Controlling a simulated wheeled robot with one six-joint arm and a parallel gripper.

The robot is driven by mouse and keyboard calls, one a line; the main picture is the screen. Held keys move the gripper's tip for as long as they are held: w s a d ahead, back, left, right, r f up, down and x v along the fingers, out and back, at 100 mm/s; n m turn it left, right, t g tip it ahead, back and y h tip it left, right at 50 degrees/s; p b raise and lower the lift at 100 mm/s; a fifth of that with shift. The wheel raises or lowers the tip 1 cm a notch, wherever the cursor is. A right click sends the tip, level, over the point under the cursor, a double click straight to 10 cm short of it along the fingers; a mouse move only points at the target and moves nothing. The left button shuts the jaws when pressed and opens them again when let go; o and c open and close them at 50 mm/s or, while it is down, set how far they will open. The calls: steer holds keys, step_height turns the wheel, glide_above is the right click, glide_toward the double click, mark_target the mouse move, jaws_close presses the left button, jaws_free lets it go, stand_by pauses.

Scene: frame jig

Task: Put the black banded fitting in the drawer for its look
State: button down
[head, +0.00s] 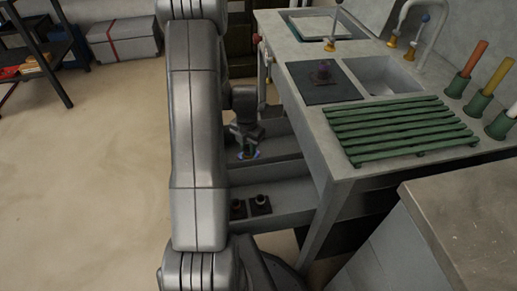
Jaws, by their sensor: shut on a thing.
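My gripper (247,147) points down over an open upper drawer (277,148) at the left side of the bench. It is shut on a small fitting (248,155), mostly hidden by the fingers. Bluish and yellowish bits show there; I cannot make out its bands or whether it touches the drawer floor. A lower open drawer (292,194) is nearer to me. It holds two small dark fittings on black square bases, a left one (238,209) and a right one (261,204) with a pale ring on top. My arm hides the drawers' left parts.
The grey bench (375,172) carries a green slatted rack (400,130), a sink basin (388,75), a dark plate (309,88) with a purple piece (322,72), and upright coloured handles in green holders at right. A grey counter (470,215) stands front right.

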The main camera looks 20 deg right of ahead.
mark_target(258, 153)
steer(key=d, duration=0.2)
steer(key=s+d+b, duration=0.1)
steer(key=shift+d+f, duration=0.25)
steer(key=shift+d, duration=0.15)
steer(key=shift+w+a+f, duration=0.1)
steer(key=shift+a+f, duration=0.05)
steer(key=shift+f, duration=0.1)
steer(key=shift+f, duration=0.2)
steer(key=c, duration=1.2)
jaws_free()
steer(key=shift+o, duration=0.2)
step_height(258, 153, up, 8)
steer(key=p, duration=0.2)
steer(key=shift+f, duration=0.1)
